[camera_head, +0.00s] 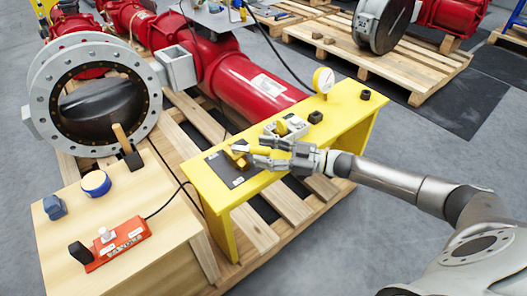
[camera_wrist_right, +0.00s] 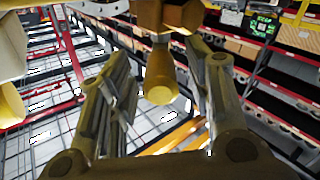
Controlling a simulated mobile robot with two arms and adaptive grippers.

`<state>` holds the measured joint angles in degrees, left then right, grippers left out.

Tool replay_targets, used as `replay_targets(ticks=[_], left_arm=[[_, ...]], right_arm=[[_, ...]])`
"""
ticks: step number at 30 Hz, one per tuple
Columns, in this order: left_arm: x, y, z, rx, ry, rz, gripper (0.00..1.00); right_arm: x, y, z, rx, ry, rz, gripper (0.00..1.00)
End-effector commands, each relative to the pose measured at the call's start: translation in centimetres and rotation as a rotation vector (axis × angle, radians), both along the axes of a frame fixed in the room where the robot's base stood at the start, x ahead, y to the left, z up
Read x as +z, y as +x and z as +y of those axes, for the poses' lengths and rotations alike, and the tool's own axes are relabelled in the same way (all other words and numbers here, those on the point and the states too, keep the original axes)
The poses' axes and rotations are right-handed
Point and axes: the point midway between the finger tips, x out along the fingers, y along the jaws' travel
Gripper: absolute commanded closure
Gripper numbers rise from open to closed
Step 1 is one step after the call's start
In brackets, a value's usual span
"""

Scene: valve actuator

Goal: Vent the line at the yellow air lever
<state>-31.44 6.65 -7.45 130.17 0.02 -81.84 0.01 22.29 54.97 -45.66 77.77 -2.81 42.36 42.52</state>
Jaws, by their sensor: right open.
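The yellow air lever (camera_head: 238,157) sits at a dark plate (camera_head: 224,172) on top of the yellow bench (camera_head: 205,188) in the head view. My right gripper (camera_head: 256,156) reaches in from the right, level with the lever. In the right wrist view the lever's rounded yellow end (camera_wrist_right: 160,82) shows between the two spread fingers of the right gripper (camera_wrist_right: 163,72). The fingers look open, with gaps on both sides, and part of the lever is hidden by them in the head view. My left gripper is not in view.
A gauge (camera_head: 323,80), a white-and-yellow fitting (camera_head: 291,127) and black knobs stand on the bench right of the gripper. A wooden box (camera_head: 150,215) with an orange switch unit (camera_head: 120,242) stands at the left. Red pipework (camera_head: 250,85) lies behind on a pallet.

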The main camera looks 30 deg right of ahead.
Motion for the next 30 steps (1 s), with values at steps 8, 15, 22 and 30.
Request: replay_targets(ticks=[8, 15, 22, 30], left_arm=[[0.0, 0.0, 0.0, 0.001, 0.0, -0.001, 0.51], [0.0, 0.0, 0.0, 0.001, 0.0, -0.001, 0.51], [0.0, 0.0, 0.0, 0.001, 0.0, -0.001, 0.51], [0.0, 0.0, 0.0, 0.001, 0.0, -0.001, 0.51]], right_arm=[[-0.2, -3.4, -4.2, -0.002, -0.006, 0.005, 0.54], [-0.2, -6.1, -7.5, -0.002, -0.005, 0.005, 0.54], [0.0, -7.1, -8.8, 0.0, -0.002, 0.0, 0.54], [0.0, -7.2, -8.9, 0.0, -0.002, 0.0, 0.54]])
